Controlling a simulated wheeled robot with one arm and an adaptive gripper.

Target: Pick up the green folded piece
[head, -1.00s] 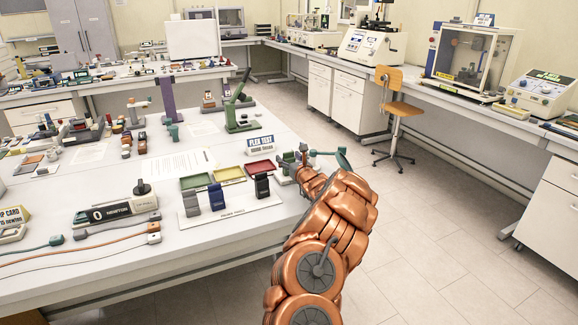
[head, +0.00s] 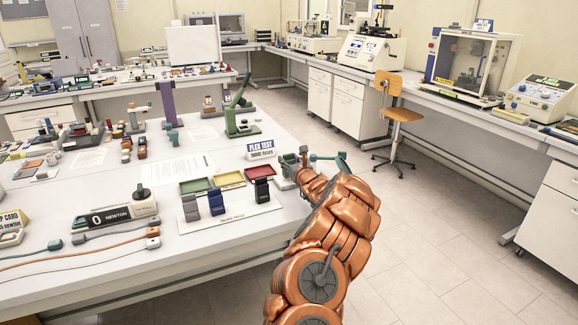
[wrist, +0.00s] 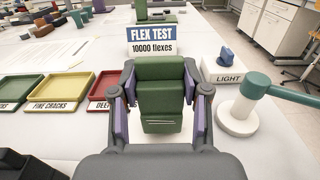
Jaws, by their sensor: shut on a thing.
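The green folded piece (wrist: 160,88) stands upright between the fingers in the wrist view, with pale lines across its lower front. My gripper (wrist: 160,105) is shut on it, with a purple-padded finger against each side. In the head view my gripper (head: 297,168) is at the right end of the near table, small and partly covered by my copper arm. I cannot tell whether the piece's lower end touches the table. The white FLEX TEST sign (wrist: 157,47) stands just behind the piece.
Left of the piece are green, yellow (wrist: 60,93) and red trays. On the right are a white LIGHT block (wrist: 225,72) with a blue piece on it, and a white round base (wrist: 238,117) with a green arm. In the head view, dark folded samples (head: 216,199) stand on a white board.

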